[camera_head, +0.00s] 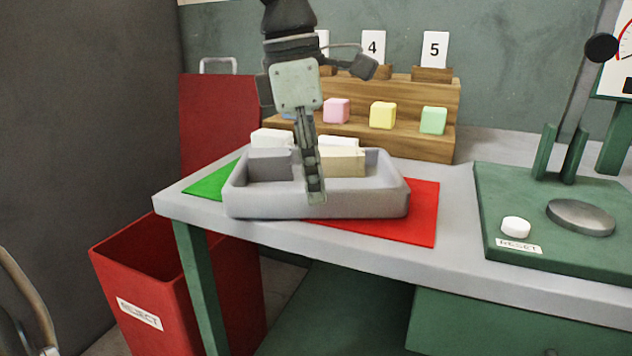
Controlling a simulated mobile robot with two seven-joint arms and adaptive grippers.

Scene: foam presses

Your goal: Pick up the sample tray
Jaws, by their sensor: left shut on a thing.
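The sample tray (369,202) is a grey, shallow, rounded box near the table's front edge, over a green mat and a red mat. Several foam blocks lie in it: a grey one (269,165), a cream one (343,161) and white ones behind them. My left gripper (314,190) reaches down from above at the middle of the tray's near wall and is shut on that wall. One finger shows in front of the wall; the other is hidden. I cannot tell whether the tray is lifted off the mats. My right gripper is not in view.
A wooden stepped rack (360,125) with coloured foam cubes and number cards stands behind the tray. A green press (555,217) with a white reset button (515,227) is at the right. A red reject bin (135,287) stands below the table's left end.

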